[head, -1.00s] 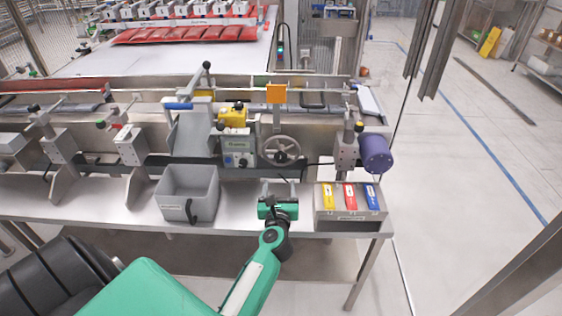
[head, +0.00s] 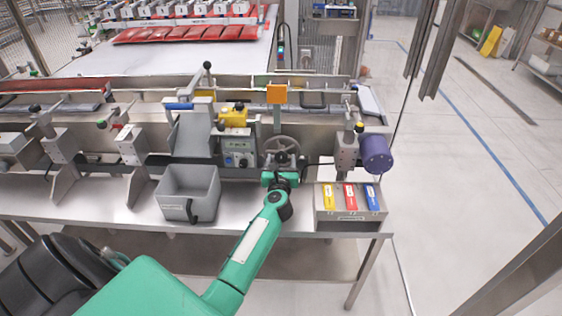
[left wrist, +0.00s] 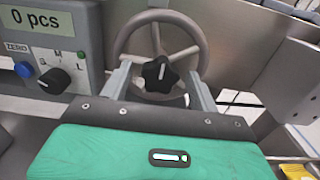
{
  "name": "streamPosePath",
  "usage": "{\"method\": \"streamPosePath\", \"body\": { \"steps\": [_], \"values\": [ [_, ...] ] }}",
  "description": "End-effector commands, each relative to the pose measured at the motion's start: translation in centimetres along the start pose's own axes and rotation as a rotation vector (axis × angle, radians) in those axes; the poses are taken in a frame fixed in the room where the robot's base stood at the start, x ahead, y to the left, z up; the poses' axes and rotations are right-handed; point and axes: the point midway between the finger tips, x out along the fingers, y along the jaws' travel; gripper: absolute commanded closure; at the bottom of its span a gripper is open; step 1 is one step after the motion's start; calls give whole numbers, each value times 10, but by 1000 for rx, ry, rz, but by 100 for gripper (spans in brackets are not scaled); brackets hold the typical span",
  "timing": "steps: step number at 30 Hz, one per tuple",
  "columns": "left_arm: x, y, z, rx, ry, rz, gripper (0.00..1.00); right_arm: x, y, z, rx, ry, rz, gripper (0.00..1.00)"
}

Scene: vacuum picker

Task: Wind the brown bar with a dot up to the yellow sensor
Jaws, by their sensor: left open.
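A grey handwheel (head: 282,143) stands on the front of the machine. In the left wrist view it shows as a rim (left wrist: 125,42) with spokes and a black star knob (left wrist: 160,74) with a white mark. My left gripper (head: 281,167) is open in front of it. In the left wrist view its two fingers (left wrist: 161,88) stand apart on either side of the knob; contact cannot be told. A yellow block (head: 233,117), possibly the sensor, sits left of the wheel. I cannot clearly make out a brown bar with a dot. My right gripper is out of view.
A control box (head: 238,152) reading "0 pcs" is left of the wheel. An orange plate (head: 277,94) stands above it. A grey bin (head: 172,190) and a box with yellow, red and blue tags (head: 350,219) flank my arm. A purple cylinder (head: 376,154) is at right.

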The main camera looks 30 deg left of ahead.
Motion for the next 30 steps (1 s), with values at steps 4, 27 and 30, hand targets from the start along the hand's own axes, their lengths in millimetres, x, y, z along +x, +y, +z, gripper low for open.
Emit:
{"method": "streamPosePath", "body": {
  "steps": [4, 27, 30],
  "values": [
    [0, 0, 0, 0, 0, 0, 54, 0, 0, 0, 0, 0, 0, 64],
    [-1, -1, 3, 217, 3, 0, 83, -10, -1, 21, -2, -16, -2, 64],
    [-1, -1, 3, 309, 2, -1, 83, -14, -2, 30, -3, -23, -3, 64]
  ]
}}
